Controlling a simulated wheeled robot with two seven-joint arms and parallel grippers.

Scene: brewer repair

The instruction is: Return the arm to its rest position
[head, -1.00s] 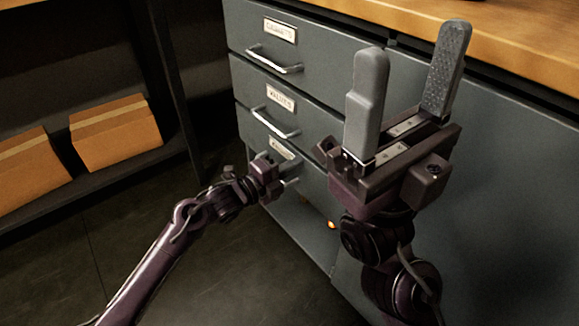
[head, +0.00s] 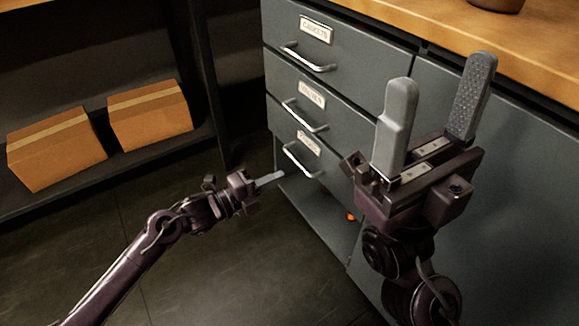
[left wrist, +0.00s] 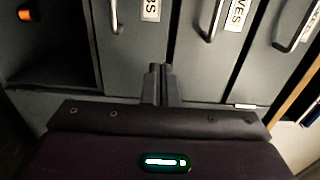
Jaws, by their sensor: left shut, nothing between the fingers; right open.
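My left gripper (head: 268,180) is shut and empty, low in front of the drawer cabinet. Its closed fingers also show in the left wrist view (left wrist: 160,84), pointing at the cabinet front and apart from the handles as far as I can tell. My left arm (head: 130,262) reaches in from the lower left. My right gripper (head: 436,112) is open and empty, upright in front of the cabinet's right part, its two grey fingers wide apart.
The grey cabinet (head: 345,85) has three shut drawers with bar handles and labels; the top reads GASKETS, the middle VALVES. Below is an open compartment with a small orange thing (head: 351,217). Boxes (head: 150,115) sit on a dark shelf at left. Dark floor (head: 190,285) is clear.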

